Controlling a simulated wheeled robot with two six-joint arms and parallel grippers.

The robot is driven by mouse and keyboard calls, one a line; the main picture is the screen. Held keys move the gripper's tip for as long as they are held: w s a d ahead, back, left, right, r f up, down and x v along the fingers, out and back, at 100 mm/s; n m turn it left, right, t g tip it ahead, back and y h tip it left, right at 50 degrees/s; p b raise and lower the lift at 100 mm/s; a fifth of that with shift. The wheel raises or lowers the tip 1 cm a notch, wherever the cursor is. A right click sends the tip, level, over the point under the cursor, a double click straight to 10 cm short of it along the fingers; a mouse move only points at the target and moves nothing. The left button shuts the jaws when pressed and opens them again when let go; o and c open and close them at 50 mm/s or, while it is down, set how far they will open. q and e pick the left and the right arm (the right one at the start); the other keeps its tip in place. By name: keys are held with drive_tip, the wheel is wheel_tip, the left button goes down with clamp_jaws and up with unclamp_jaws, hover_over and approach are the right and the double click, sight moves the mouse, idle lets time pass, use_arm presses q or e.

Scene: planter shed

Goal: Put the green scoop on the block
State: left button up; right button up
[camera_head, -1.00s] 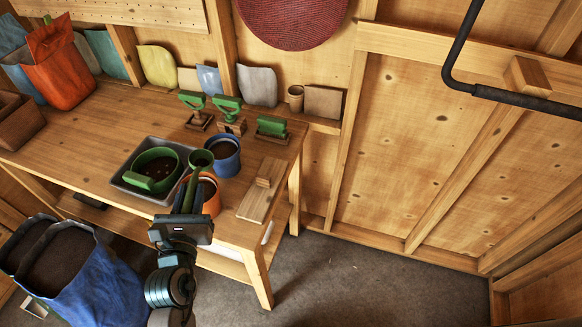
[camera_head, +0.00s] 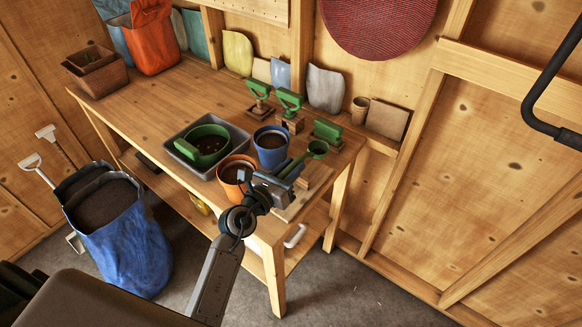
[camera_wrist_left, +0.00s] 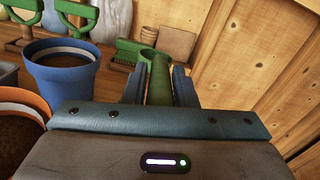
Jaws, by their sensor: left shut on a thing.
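My left gripper (camera_head: 283,178) is shut on the handle of the green scoop (camera_head: 318,149). The scoop's round cup points away from me, up and right, above the right end of the bench. In the left wrist view, the scoop (camera_wrist_left: 158,78) stands between the two fingers (camera_wrist_left: 158,88). The wooden block on a flat board (camera_head: 314,180) lies at the bench's right end, below and beside the gripper, partly hidden by it and the scoop. The gap between scoop and block is hard to tell. My right gripper is not in view.
An orange pot (camera_head: 236,170) and a blue pot (camera_head: 271,147) stand left of the gripper. Green-handled tools (camera_head: 290,101) stand behind, with a green brush (camera_head: 328,131). The bench's left part is mostly clear.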

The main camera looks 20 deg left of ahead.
use_arm(q)
drive_tip(key=shift+r, duration=0.1)
wheel_tip(320, 180, down, 6)
drive_tip(key=b, duration=0.4)
drive_tip(key=shift+r, duration=0.15)
drive_tip(key=shift+f+b, duration=0.55)
drive_tip(key=shift+f, duration=0.2)
drive_tip(key=shift+f, duration=0.15)
drive_tip(key=shift+f+b, duration=0.35)
idle(0.3)
drive_tip(key=o, duration=1.1)
drive_tip(key=shift+c, duration=0.2)
